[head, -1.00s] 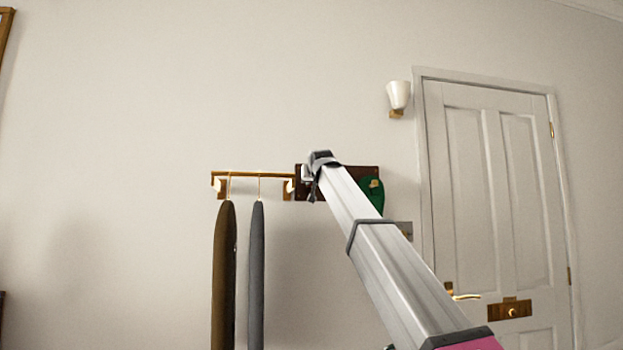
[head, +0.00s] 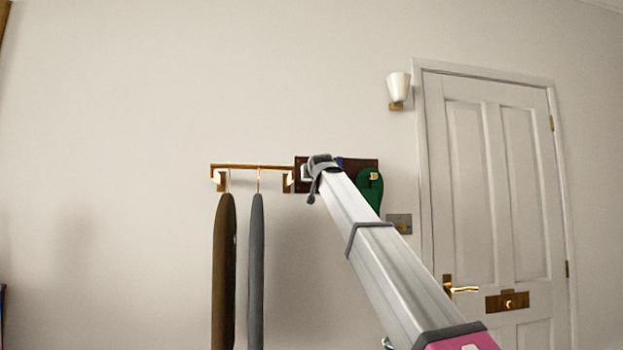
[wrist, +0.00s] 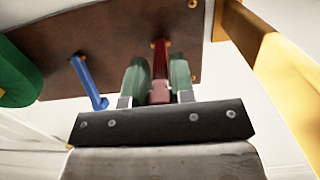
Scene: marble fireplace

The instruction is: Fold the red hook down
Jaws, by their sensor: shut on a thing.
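The red hook (wrist: 160,62) is on the brown wall board (wrist: 110,45) in the wrist view. My gripper (wrist: 159,82) has its two green-grey fingers on either side of the red hook, shut on it. The hook's lower end is partly hidden between the fingers. In the head view the board (head: 362,164) is on the wall, and my arm hides the red hook there. My gripper's end (head: 315,178) is at the left part of the board.
A blue hook (wrist: 90,84) is on the board to the left of the red one. A green item (head: 369,190) hangs at the board's right end. A brass rail (head: 250,167) with a brown garment (head: 223,270) and a grey garment (head: 256,270) is to the left. A white door (head: 500,200) stands right.

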